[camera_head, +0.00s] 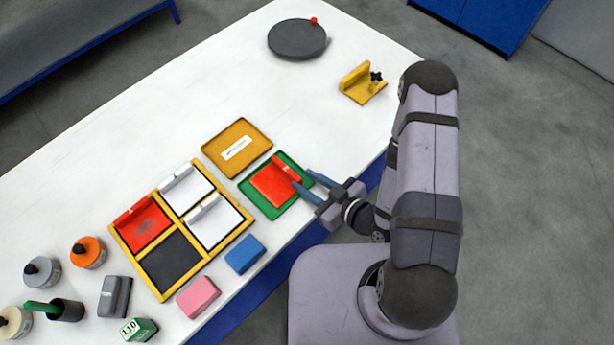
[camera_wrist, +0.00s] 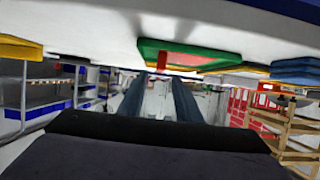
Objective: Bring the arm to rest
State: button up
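My gripper (camera_head: 302,179) is at the right edge of the green tray (camera_head: 247,192), its two blue-grey fingers pointing left toward it. In the wrist view my gripper (camera_wrist: 160,85) shows two fingers apart with a gap between them and nothing held. A red square piece with a raised red bar (camera_head: 272,187) lies in the green tray. The tray's green edge (camera_wrist: 148,50) also shows in the wrist view, which looks upside down, with a small red patch beyond the fingertips. Whether the fingers touch the tray, I cannot tell.
A yellow four-part frame (camera_head: 167,292) holds red, white and dark panels. A yellow tray (camera_head: 212,150), blue block (camera_head: 245,254), pink block (camera_head: 198,297) and several jars stand nearby. A yellow bracket (camera_head: 360,86) and grey disc (camera_head: 297,39) are farther back; the table's back left is clear.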

jog(key=shift+w+a+r+n+g, duration=0.2)
jog(key=shift+w+r+n+g, duration=0.2)
jog(key=shift+n, duration=0.4)
jog(key=n, duration=0.1)
jog(key=n+g, duration=0.1)
jog(key=shift+w+d+r+n, duration=0.25)
jog(key=shift+w+r+n, duration=0.05)
jog(key=shift+w+r, duration=0.1)
jog(key=w+d+h, duration=0.1)
jog(key=d, duration=0.1)
jog(key=w+d+g+h, duration=0.1)
jog(key=d+h, duration=0.1)
jog(key=w+d+h, duration=0.1)
jog(key=d, duration=0.2)
jog(key=shift+f+h, duration=0.3)
jog(key=shift+f, duration=0.1)
jog(key=d+r+m+g+h, duration=0.25)
jog(key=d+m+h, duration=0.2)
jog(key=d, duration=0.25)
jog(key=s+r+m+g, duration=0.4)
jog(key=s+r+m, duration=0.4)
jog(key=s, duration=0.5)
jog(key=shift+r+m, duration=0.35)
jog(key=shift+r, duration=0.4)
jog(key=shift+h, duration=0.25)
